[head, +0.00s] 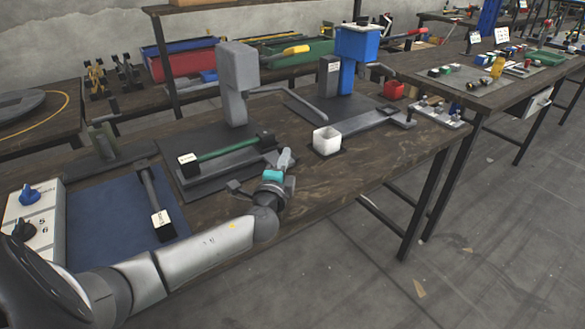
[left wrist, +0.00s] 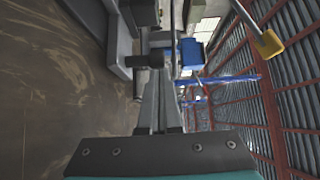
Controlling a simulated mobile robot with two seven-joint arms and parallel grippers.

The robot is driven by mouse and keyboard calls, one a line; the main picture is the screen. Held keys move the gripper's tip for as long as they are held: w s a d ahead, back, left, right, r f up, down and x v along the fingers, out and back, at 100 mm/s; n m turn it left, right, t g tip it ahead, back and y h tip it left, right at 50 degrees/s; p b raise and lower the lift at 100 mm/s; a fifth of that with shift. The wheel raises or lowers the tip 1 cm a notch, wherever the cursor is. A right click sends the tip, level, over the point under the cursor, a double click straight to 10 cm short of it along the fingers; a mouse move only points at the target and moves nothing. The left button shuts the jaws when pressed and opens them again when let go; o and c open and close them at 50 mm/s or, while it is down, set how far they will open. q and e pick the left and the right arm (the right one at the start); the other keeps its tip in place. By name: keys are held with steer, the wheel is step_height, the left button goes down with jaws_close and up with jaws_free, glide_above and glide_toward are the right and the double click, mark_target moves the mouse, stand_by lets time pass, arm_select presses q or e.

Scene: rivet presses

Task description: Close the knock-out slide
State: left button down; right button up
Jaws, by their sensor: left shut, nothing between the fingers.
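A grey press (head: 236,85) stands on a dark base plate on the workbench. In front of it lies a slide assembly with a green rod (head: 228,147), a white-labelled block (head: 187,161) at its left end and a black end block (head: 266,138) at its right. I cannot read the label or tell how far the slide is out. My left gripper (head: 285,158) is shut and empty, just in front of the slide's right end. In the left wrist view its fingertips (left wrist: 158,80) lie close to a dark cylindrical knob (left wrist: 148,61); contact is unclear.
A blue press (head: 356,48) with a red cup (head: 391,90) is farther right. A blue mat (head: 115,217) with a labelled bar (head: 162,222) lies left. The bench front right of my gripper is clear.

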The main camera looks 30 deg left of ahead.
mark_target(261, 137)
arm_select(q)
steer(key=w+a+b, duration=0.1)
steer(key=a, duration=0.2)
steer(key=w+a+b, duration=0.1)
steer(key=a, duration=0.2)
steer(key=w+a+b, duration=0.1)
steer(key=a, duration=0.1)
steer(key=shift+w+a+f, duration=0.1)
steer(key=shift+w+a, duration=0.2)
steer(key=shift+a, duration=0.1)
steer(key=shift+w+a+b, duration=0.35)
steer(key=shift+a+b, duration=0.2)
steer(key=shift+a, duration=0.2)
steer(key=shift+a+r, duration=0.2)
arm_select(e)
steer(key=w+a+r, duration=0.5)
steer(key=w+r, duration=0.1)
steer(key=shift+y, duration=0.3)
